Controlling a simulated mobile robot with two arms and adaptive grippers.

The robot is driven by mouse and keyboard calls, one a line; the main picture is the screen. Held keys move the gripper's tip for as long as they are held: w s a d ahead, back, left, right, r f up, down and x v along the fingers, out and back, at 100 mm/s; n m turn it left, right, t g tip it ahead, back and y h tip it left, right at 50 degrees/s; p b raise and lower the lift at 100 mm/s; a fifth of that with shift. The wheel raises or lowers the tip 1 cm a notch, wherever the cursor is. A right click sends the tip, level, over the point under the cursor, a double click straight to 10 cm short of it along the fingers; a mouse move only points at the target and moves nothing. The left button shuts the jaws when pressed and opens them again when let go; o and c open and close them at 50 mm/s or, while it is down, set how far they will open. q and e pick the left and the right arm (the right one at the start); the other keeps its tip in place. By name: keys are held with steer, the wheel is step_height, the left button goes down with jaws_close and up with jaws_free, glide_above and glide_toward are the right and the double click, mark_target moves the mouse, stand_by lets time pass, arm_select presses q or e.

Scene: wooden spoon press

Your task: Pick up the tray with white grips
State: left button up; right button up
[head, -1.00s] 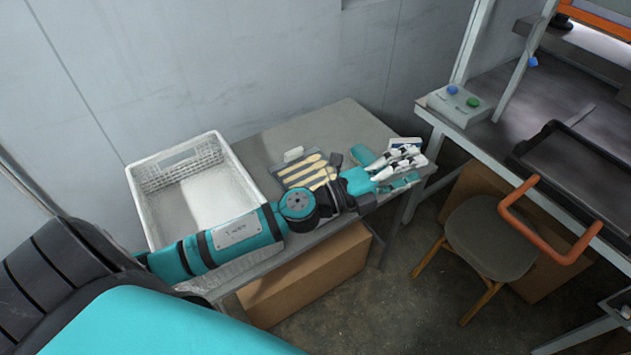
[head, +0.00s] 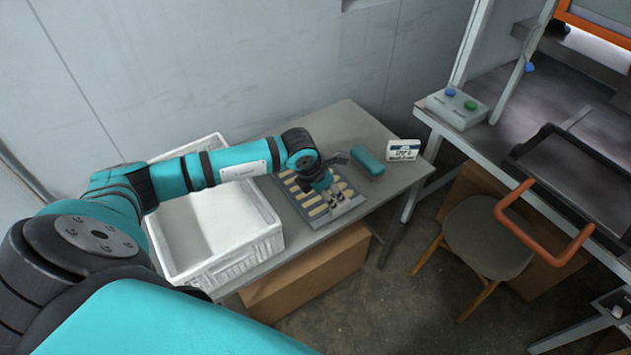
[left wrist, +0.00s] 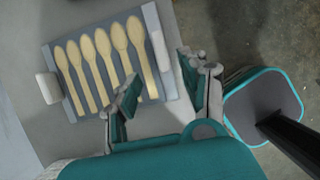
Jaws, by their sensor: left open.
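The tray (head: 322,221) is a flat grey board bearing several wooden spoons, on the grey table. In the left wrist view the tray (left wrist: 67,98) shows a white grip (left wrist: 47,88) at its left edge and another white grip (left wrist: 160,50) at its right edge. My left gripper (head: 342,200) is above the tray's right end and covers part of it. I cannot tell the height gap; no contact shows. My right gripper is not in view.
A white basket (head: 270,243) stands left of the tray. A teal block (head: 368,162) and a small white-and-blue box (head: 402,150) lie to the right on the table (head: 392,188). A cardboard box (head: 305,270) is below, and a chair (head: 485,237) stands to the right.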

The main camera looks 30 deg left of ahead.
mark_target(339, 204)
arm_select(q)
steer(key=x, duration=0.3)
steer(key=shift+w+d+f, duration=0.1)
steer(key=shift+w+f, duration=0.05)
steer(key=shift+f, duration=0.05)
steer(key=shift+w+d+f+p, duration=0.15)
steer(key=shift+w+f+p, duration=0.05)
steer(key=shift+f+p, duration=0.2)
steer(key=p+x, duration=0.1)
steer(key=x, duration=0.2)
steer(key=shift+w+d+f, duration=0.2)
steer(key=shift+w, duration=0.1)
steer(key=shift+w+f, duration=0.2)
steer(key=shift+f, duration=0.25)
jaws_close()
